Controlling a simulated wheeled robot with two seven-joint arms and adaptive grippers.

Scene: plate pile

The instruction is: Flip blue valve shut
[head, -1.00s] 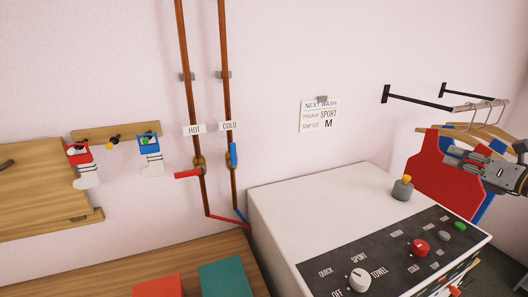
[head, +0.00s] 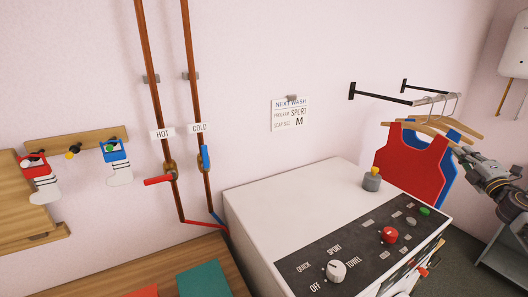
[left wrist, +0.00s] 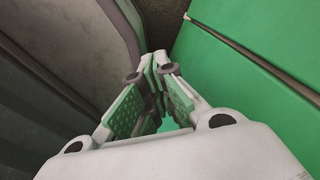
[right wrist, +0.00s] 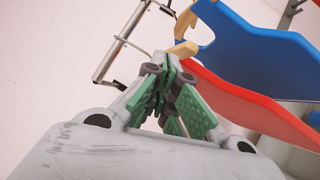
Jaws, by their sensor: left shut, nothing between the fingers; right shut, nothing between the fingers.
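The blue valve handle (head: 205,157) is on the copper pipe labelled COLD (head: 199,127). The handle stands nearly upright, in line with the pipe. The red valve handle (head: 159,180) on the HOT pipe points out sideways to the left. My right gripper (head: 462,153) is at the right of the head view, beside the hanging shirts and far from the valve. In the right wrist view its fingers (right wrist: 165,75) are closed together and empty. My left gripper is outside the head view. In the left wrist view its fingers (left wrist: 153,70) are closed and empty.
A white washer (head: 290,205) with knobs stands below and right of the pipes. A red shirt (head: 410,160) and a blue shirt hang from a wall rail (head: 385,94). A wooden bench (head: 100,285) lies below the pipes. Small socks hang from a peg board (head: 90,140).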

